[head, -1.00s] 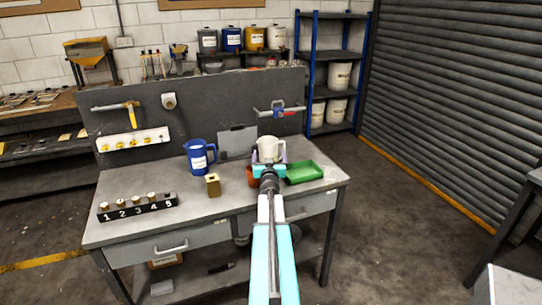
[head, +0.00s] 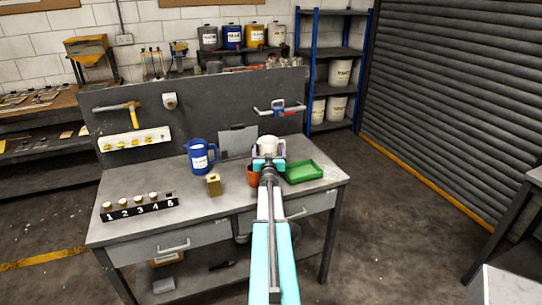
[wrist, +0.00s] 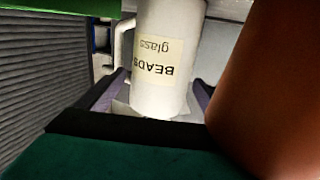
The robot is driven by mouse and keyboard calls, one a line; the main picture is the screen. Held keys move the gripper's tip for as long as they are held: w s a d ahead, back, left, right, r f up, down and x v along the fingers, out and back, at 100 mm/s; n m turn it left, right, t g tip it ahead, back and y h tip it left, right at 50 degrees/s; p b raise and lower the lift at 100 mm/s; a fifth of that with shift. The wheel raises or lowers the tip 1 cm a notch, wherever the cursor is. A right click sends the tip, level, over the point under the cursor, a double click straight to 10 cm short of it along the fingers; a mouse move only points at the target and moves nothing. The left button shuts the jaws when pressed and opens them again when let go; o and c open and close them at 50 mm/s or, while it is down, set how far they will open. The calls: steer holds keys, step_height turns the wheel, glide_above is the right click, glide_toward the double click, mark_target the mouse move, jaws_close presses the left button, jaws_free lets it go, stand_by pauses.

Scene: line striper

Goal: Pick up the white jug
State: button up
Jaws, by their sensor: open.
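The white jug (head: 268,141) stands on the workbench, partly hidden behind my gripper (head: 268,153) in the head view. In the wrist view the jug (wrist: 166,65) fills the middle, with its "BEADS glass" label upside down and its handle at the left. My gripper is open. Its purple-grey fingers show on the left and right of the jug's body in the wrist view, so the jug is between them. I cannot tell whether either finger touches it.
An orange-brown pot (head: 252,176) stands close at the left and looms large at the right of the wrist view (wrist: 270,90). A green tray (head: 303,172) lies at the right. A blue jug (head: 201,157) and a brass block (head: 213,185) stand further left. A back panel (head: 100,119) rises behind.

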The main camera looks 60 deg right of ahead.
steer(key=c, duration=1.2)
steer(key=shift+r, duration=0.1)
